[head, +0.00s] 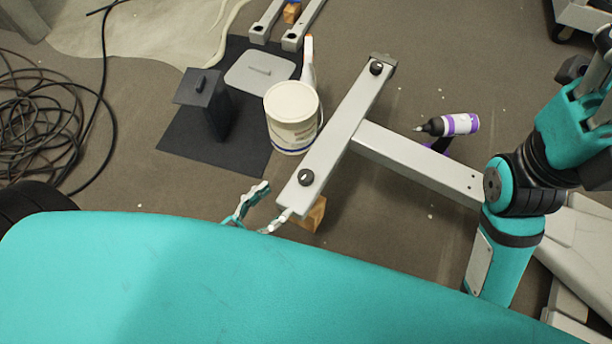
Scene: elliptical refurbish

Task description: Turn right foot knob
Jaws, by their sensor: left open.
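A grey T-shaped metal frame lies near the middle of the head view, with a long foot bar (341,125) running diagonally. A round black knob (306,177) sits on the bar's near end, and another black knob (376,67) sits near its far end. My left gripper (277,199) is open just left of the near end, its fingers apart and nothing seen between them. One fingertip is very close to the bar end; I cannot tell if it touches. My teal body hides the rest of that arm. My right arm is at the right; its fingers are not seen.
A white tub (292,112) stands close left of the bar, beside a dark box (205,100) on a black mat (180,142). A wooden block (309,216) is under the near end. Coiled cable (40,120) is left.

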